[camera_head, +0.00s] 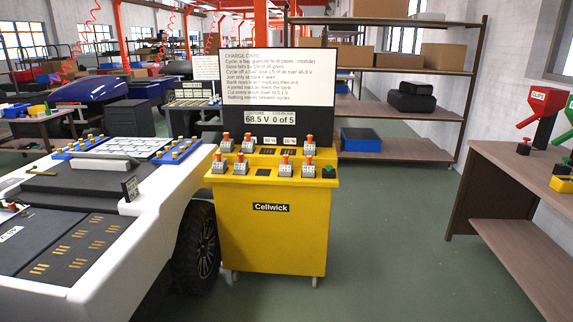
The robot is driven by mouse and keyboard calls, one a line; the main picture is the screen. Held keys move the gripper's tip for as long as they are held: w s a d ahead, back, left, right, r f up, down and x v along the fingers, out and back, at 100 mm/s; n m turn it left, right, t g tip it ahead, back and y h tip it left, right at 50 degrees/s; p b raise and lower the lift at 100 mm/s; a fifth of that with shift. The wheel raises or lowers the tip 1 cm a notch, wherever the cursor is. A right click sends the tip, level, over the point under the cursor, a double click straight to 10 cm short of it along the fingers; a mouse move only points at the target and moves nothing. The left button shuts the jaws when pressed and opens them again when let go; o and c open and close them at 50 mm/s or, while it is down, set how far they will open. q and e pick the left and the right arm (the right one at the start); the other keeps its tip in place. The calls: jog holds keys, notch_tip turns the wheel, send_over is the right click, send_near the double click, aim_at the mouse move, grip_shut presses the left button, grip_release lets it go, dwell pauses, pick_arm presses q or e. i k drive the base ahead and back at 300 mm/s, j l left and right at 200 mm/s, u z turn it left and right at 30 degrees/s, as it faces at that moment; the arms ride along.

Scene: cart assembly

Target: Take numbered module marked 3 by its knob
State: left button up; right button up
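Several small grey modules with orange-red knobs stand on the top of the yellow Cellwick cart (266,235). In the back row, modules stand at the left (226,145), just right of it (248,146), and at the right (310,148). In the front row there are a left pair (218,166) and a right pair (285,168). Their labels are too small to read, so I cannot tell which one is marked 3. Neither of my grippers is in view.
A charge card board (265,80) and a voltage display (271,116) rise behind the modules. A white vehicle (150,205) with an open battery bay stands close at the left. A wooden bench (515,165) is at the right. Green floor (390,240) is clear between cart and bench.

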aim_at(248, 144)
jog(key=i+u, duration=0.15)
jog(key=i, duration=0.4)
jog(key=i+l+u, duration=0.15)
jog(key=i, duration=0.35)
jog(key=i+l+u, duration=0.1)
jog(key=i, duration=0.45)
jog(key=i+l+u, duration=0.15)
jog(key=i+l, duration=0.15)
jog(key=i, duration=0.2)
